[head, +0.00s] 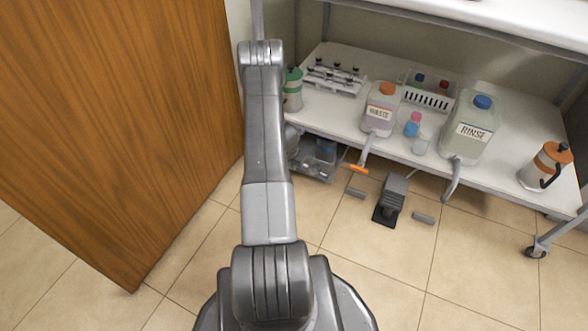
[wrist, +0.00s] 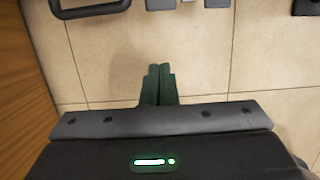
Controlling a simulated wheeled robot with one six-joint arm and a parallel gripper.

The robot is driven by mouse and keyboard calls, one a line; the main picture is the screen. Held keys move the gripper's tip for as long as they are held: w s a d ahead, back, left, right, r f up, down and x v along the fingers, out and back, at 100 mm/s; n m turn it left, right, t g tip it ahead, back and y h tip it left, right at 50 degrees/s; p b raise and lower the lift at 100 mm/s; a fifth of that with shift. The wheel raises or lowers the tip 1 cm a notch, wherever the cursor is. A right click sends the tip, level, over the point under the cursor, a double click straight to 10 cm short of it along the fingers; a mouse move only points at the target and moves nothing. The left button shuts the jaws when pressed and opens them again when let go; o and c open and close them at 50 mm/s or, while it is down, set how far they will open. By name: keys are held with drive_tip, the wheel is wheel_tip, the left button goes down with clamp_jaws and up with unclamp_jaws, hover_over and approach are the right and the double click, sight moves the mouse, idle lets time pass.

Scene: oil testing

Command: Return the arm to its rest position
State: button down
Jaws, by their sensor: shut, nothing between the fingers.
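My arm (head: 265,140) stretches up through the middle of the head view. I cannot make out my gripper's fingers in that view. In the wrist view my gripper (wrist: 160,69) has its two dark green fingers together with nothing between them. They are seen against the tiled floor (wrist: 110,65) and touch no object that I can see.
A wooden panel (head: 110,120) stands close on the left. A white shelf (head: 330,118) at the back right holds a WASTE jug (head: 380,112), a RINSE jug (head: 471,131) and an orange-lidded canister (head: 546,167). A dark pedal (head: 392,198) is on the floor. Tiles at lower right are clear.

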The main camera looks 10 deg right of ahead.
drive_tip(key=shift+s+a+r, duration=0.15)
drive_tip(key=shift+s+r, duration=0.05)
drive_tip(key=shift+r, duration=0.45)
